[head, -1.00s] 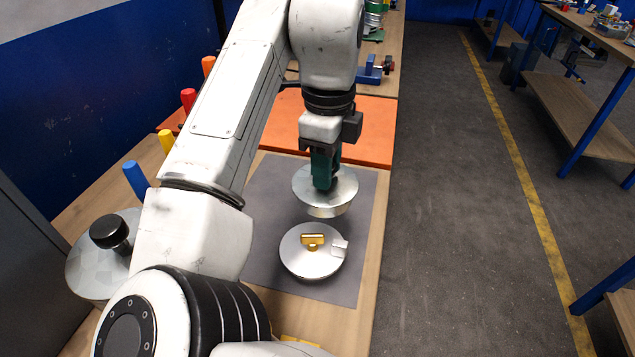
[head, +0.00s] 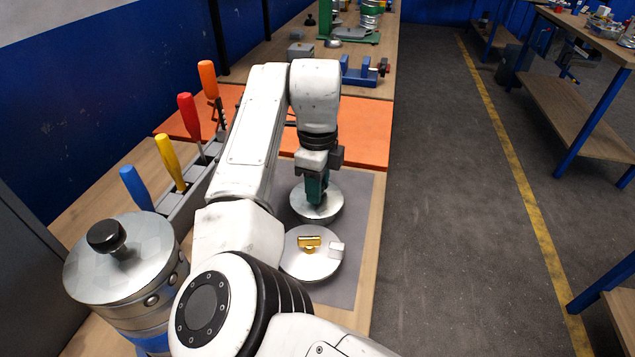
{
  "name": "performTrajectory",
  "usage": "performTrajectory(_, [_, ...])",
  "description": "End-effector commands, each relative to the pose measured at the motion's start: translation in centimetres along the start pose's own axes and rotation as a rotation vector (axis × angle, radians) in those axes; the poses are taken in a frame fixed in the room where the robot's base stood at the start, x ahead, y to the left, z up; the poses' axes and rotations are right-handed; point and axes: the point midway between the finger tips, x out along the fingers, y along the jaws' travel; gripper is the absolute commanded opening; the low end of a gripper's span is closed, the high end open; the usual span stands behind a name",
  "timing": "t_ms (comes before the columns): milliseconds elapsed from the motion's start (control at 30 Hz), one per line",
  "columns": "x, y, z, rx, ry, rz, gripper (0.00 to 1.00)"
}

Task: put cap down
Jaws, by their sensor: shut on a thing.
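My gripper (head: 315,193) has dark green fingers and points down. It is shut on the cap (head: 328,205), a round silver metal piece. The cap is low over the far part of the grey mat (head: 350,281). It looks level, and its underside is hidden, so I cannot tell whether it touches the mat. The fingers and wrist hide part of its top. Just nearer on the mat lies a round silver plate (head: 309,266) with a brass fitting (head: 309,243) and a small pale block (head: 336,250) on it.
A silver canister (head: 88,275) with a black knob stands at the left. A rack with blue, yellow, red and orange-handled tools (head: 168,157) stands behind it. An orange mat (head: 365,130) and a blue vise-like fixture (head: 361,73) lie farther back. The bench's right edge is close.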

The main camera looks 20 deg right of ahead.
Motion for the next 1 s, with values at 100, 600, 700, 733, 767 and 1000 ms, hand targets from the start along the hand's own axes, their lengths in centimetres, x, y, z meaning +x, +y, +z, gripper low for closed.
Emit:
performTrajectory(100, [-0.1,0.0,0.0,0.000,0.000,-0.001,0.00])
performTrajectory(600, [0.1,0.0,0.0,0.000,0.000,0.000,0.58])
performTrajectory(700, [0.1,0.0,0.0,0.000,-0.001,0.000,0.58])
performTrajectory(733, [0.0,0.0,0.0,0.000,-0.001,0.000,0.58])
performTrajectory(767, [-0.1,0.0,0.0,0.000,-0.001,0.000,0.58])
performTrajectory(1000, [-3.2,-0.1,0.0,0.001,-0.002,-0.002,0.58])
